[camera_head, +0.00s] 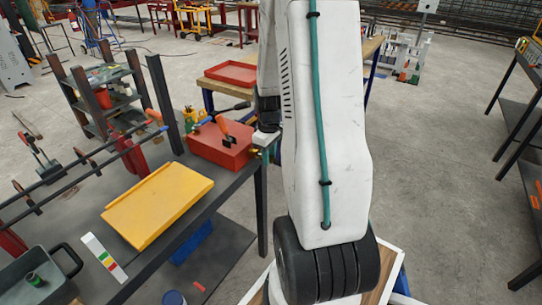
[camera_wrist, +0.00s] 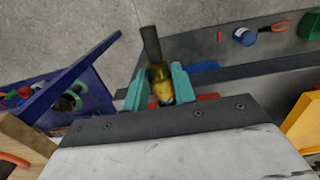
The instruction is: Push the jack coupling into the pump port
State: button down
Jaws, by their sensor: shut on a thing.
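My gripper (camera_wrist: 160,86) shows teal fingers shut on a brass-coloured cylindrical piece, the jack coupling (camera_wrist: 161,84), in the wrist view. A dark bar stands just beyond the coupling there. In the head view my gripper (camera_head: 268,142) is at the right side of the red pump box (camera_head: 218,148), close to the table's corner. The pump has an orange handle on top. A little brass shows between the pump and my gripper, but I cannot tell whether the coupling touches the port. Red shows behind the fingers in the wrist view. The port itself is not clear.
A yellow panel (camera_head: 158,204) lies on the dark table left of the pump. Dark bars and clamps stand further left, and a grey tray (camera_head: 36,275) is at the front left. A wooden table with a red tray (camera_head: 231,73) stands behind. Open floor lies to the right.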

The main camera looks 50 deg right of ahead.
jog(key=shift+w+a, duration=0.1)
jog(key=shift+w, duration=0.8)
jog(key=c, duration=1.1)
grip_release()
jog(key=shift+o, duration=0.2)
notch_tip(320, 180, up, 8)
jog(key=shift+f, duration=0.1)
jog(key=s+a+r, duration=0.5)
jog(key=a, duration=0.5)
jog(key=s+a+r+t, duration=0.1)
jog(key=s+a+r, duration=0.4)
jog(key=a, duration=0.5)
jog(key=s+a+r+m, duration=0.1)
jog(key=s+a+r, duration=0.5)
jog(key=a, duration=0.4)
jog(key=shift+r, duration=0.35)
